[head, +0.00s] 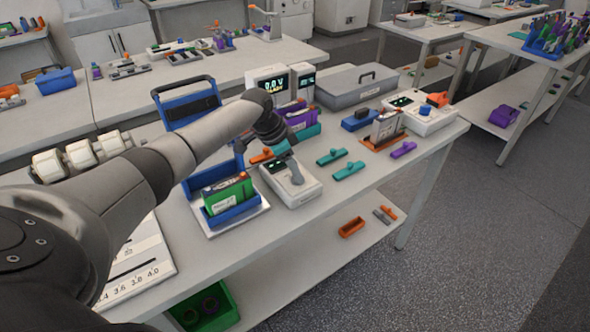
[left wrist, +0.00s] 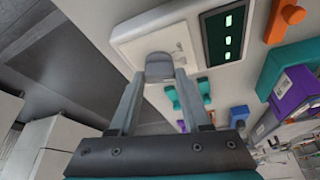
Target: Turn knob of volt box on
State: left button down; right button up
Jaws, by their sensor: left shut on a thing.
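The volt box (head: 306,190) is a low white box near the front edge of the table, with a small dark screen showing lit green marks. In the left wrist view, its white top (left wrist: 130,27) and dark screen (left wrist: 226,32) fill the upper part. A grey rounded knob (left wrist: 159,64) sits on that top. My left gripper (left wrist: 160,76) has its two fingers on either side of the knob and is shut on it. My right gripper is out of view.
Left of the box, a blue tray (head: 235,214) holds a green battery pack (head: 228,193). Teal clips (head: 349,170) and a purple clip (head: 403,149) lie to the right. A meter (head: 270,84) and a grey case (head: 345,88) stand behind. Another white box (head: 432,121) is farther right.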

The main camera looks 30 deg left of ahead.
pick_arm(q)
jog(key=shift+m, duration=0.4)
jog(key=shift+c, duration=1.8)
grip_release()
jog(key=p+v, duration=0.1)
jog(key=v, duration=1.4)
jog(key=shift+a, duration=0.2)
